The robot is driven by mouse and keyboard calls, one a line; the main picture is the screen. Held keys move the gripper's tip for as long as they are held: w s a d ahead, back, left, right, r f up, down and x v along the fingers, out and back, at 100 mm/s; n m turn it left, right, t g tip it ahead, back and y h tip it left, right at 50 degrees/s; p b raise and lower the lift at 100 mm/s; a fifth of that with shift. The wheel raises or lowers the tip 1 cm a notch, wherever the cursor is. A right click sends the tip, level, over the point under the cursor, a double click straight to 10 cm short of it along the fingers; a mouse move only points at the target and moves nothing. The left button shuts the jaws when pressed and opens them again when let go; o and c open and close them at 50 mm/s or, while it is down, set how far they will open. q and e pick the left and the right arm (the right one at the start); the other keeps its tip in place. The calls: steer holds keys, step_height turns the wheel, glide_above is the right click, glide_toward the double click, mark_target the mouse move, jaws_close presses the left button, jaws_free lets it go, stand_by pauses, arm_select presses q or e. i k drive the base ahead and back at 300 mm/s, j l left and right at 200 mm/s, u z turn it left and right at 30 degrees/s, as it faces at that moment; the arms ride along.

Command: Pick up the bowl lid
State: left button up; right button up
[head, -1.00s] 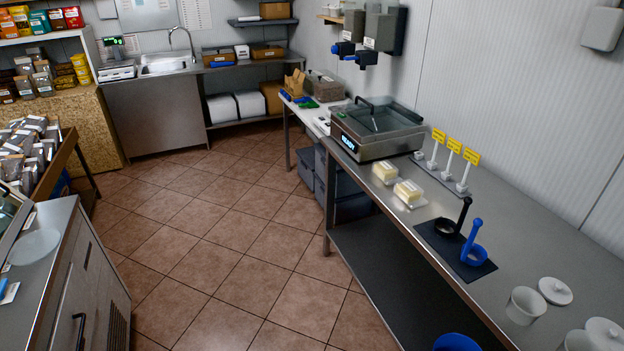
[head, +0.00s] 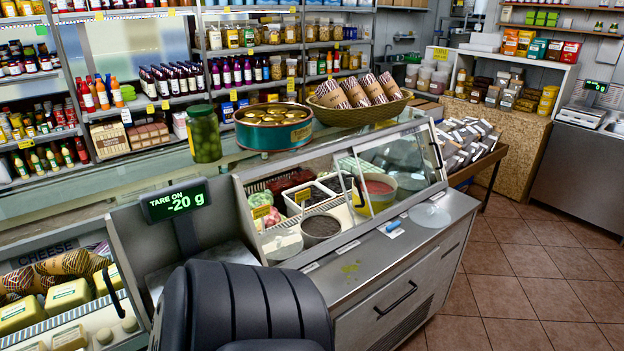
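A round, pale, see-through disc that looks like the bowl lid (head: 430,215) lies flat on the steel top at the right end of the deli counter. A second pale round shape (head: 283,244) shows at the left front of the case; I cannot tell if it is a lid. Neither of my grippers is in view. A black ribbed part at the bottom, apparently mine, hides some of the counter front.
The deli counter's glass front (head: 395,165) rises beside the disc. A scale display (head: 175,201) reads -20 g. A green jar (head: 204,134), teal tin (head: 273,128) and basket (head: 358,115) stand on top. The tiled floor (head: 515,275) at right is clear.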

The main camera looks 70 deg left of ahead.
mark_target(428, 216)
steer(key=u, duration=2.2)
